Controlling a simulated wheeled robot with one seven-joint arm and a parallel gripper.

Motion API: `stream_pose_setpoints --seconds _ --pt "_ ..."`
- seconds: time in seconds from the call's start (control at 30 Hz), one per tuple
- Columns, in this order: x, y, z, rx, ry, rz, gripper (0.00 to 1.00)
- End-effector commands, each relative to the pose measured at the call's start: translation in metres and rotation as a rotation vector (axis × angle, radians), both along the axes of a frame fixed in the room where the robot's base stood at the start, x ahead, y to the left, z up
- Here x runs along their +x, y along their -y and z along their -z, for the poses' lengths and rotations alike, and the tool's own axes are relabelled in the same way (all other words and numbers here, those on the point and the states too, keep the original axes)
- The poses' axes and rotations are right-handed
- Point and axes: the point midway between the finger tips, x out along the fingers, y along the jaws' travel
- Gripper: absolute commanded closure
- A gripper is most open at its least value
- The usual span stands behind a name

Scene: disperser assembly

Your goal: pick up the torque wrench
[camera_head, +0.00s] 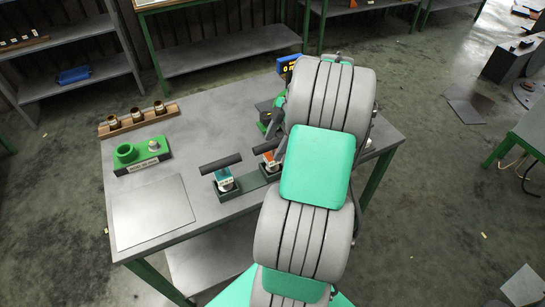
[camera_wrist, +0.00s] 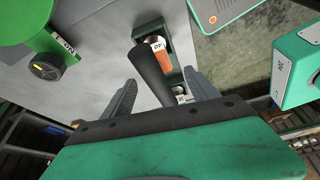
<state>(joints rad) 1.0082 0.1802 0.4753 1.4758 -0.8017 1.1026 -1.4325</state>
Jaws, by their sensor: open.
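Two tools with black bar handles stand in a dark green holder on the table, and I take them for torque wrenches. One has a teal body (camera_head: 223,175). The other has an orange body and a white label (camera_head: 269,158), and is partly behind my arm. In the wrist view the orange tool (camera_wrist: 161,60) is ahead, its black handle (camera_wrist: 151,75) pointing towards me between my fingers. My gripper (camera_wrist: 160,78) is open, one finger on each side of the handle, with visible gaps. Whether the fingertips reach the handle's depth is unclear.
The grey table (camera_head: 215,125) also holds a wooden rack with brass parts (camera_head: 138,120), a green fixture (camera_head: 141,156) and a flat plate (camera_head: 153,211). The wrist view shows a green round device (camera_wrist: 40,60) at left and a teal box (camera_wrist: 296,68) at right.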

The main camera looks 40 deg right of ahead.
Motion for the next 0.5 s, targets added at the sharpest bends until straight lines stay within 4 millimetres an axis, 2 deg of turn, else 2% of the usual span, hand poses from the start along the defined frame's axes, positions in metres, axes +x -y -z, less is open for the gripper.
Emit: stream_pose_setpoints --seconds 0.3,0.5 --pt "0.008 -0.017 0.046 0.0 -0.002 0.002 0.32" --pt "0.009 -0.018 0.05 -0.003 0.0 0.004 0.32"
